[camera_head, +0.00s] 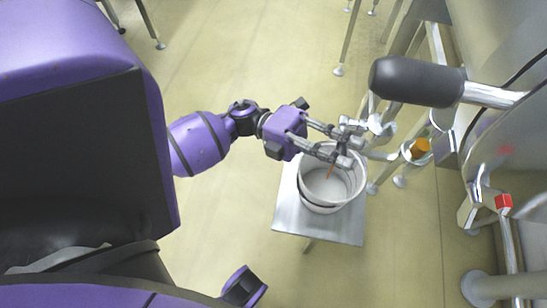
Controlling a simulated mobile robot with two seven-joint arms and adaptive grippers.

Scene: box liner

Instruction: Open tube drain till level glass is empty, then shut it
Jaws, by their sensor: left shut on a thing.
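My left gripper (350,146) reaches in from the left, just above the rim of a white bucket (325,203). Its fingers are closed at a small metal drain valve (378,127) on the machine side; the exact grip is partly hidden by the fingers. A thin reddish-brown streak (331,172) shows below the fingers, over the bucket's inside; I cannot tell whether it is liquid or a solid part. The bucket's inside looks pale. I cannot make out the level glass or its level. My right gripper is out of view.
The bucket stands on a small metal stand (347,232). A metal pipe with an orange fitting (420,147) runs right of it. A thick black handle (416,82) sticks out above. A red-capped valve (503,201) is at the far right. Floor left of the stand is clear.

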